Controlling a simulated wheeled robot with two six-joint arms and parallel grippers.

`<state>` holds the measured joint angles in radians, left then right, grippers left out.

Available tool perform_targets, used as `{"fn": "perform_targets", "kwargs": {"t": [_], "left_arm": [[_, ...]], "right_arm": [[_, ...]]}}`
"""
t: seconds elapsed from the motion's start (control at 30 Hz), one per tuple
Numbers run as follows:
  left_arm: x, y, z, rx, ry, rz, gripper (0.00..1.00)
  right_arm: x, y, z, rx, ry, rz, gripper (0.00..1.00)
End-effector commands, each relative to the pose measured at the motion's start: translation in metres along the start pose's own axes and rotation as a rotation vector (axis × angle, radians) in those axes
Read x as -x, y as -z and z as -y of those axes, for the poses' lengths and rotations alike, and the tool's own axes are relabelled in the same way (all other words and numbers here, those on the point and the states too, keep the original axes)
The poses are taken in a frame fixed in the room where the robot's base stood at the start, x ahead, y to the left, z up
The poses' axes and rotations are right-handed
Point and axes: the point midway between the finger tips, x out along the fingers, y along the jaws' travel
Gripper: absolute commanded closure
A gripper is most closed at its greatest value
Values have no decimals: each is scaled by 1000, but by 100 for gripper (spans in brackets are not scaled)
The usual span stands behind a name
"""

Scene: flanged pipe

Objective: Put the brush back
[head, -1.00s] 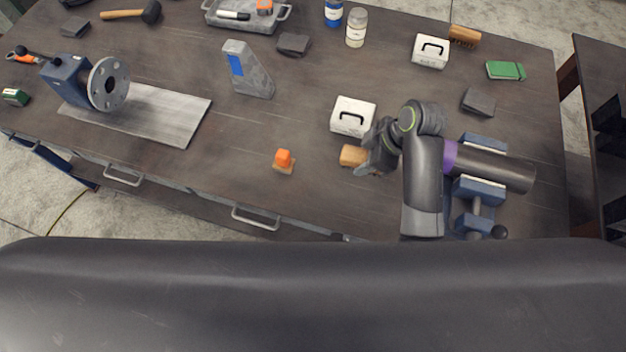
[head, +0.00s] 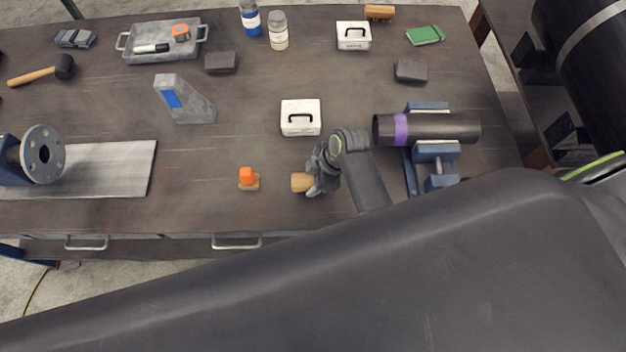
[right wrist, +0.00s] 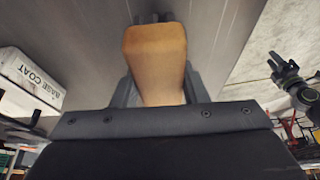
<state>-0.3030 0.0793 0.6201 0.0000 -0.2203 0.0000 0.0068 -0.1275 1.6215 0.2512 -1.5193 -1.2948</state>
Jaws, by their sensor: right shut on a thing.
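My right gripper (head: 312,183) is shut on the brush (head: 301,182), over the front part of the table. Only its tan wooden end shows, sticking out to the left of the fingers. In the right wrist view the brush (right wrist: 155,55) stands between the jaws as a wooden block. Its bristles are hidden, and I cannot tell whether it touches the table. A dark gripper-like part (right wrist: 288,80) at the right of the right wrist view looks like my left gripper; its jaws are unclear.
A white box (head: 301,118) stands just behind my right gripper. An orange-topped piece (head: 248,179) sits to its left. A dark pipe with a purple band (head: 440,127) rests on blue supports (head: 437,151) to the right. Another wooden brush-like block (head: 379,12) lies at the back.

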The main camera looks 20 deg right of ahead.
Motion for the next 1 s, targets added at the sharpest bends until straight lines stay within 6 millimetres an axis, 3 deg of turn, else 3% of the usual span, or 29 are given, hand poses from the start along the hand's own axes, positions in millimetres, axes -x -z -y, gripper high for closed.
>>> {"fn": "perform_targets", "kwargs": {"t": [0.17,0.57,0.6,0.73,1.0], "left_arm": [[4,1,3,-1,3,-1,64],[2,3,2,-2,2,-3,64],[2,3,2,-2,2,-3,64],[2,3,1,-1,1,-3,64],[2,3,-1,0,-1,-4,64]], "right_arm": [[-12,-5,0,0,-1,-1,82],[-17,-7,0,0,0,-1,82],[-16,-6,0,0,0,-1,55],[-16,-6,0,0,0,-1,38],[-15,-6,0,0,-1,-1,38]]}}
